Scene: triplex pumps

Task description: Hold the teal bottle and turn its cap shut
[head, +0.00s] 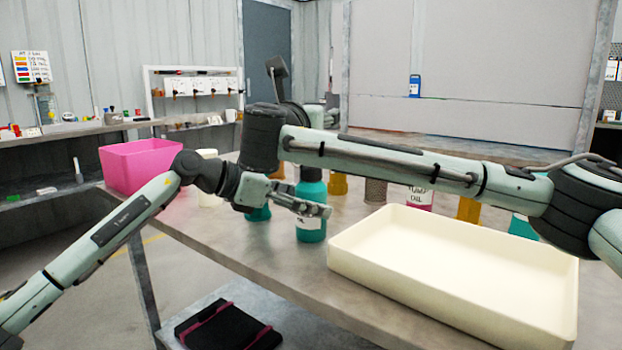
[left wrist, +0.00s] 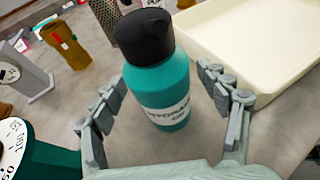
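The teal bottle (head: 311,228) stands upright on the grey table, with a white label on its front. Its black cap (left wrist: 143,36) sits on top; whether it is tight cannot be told. My left gripper (head: 318,209) is level with the bottle's body. In the left wrist view my left gripper (left wrist: 160,76) is open, one finger on each side of the teal bottle (left wrist: 160,90), with gaps showing beside it. My right gripper cannot be made out in either view.
A cream tray (head: 350,262) lies close to the right of the bottle. A pink bin (head: 140,165) stands at the table's left end. A teal-bodied thing with a white dial (left wrist: 12,150) is near my left gripper. Amber bottles (left wrist: 66,44) and a mesh cup (head: 375,191) stand behind.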

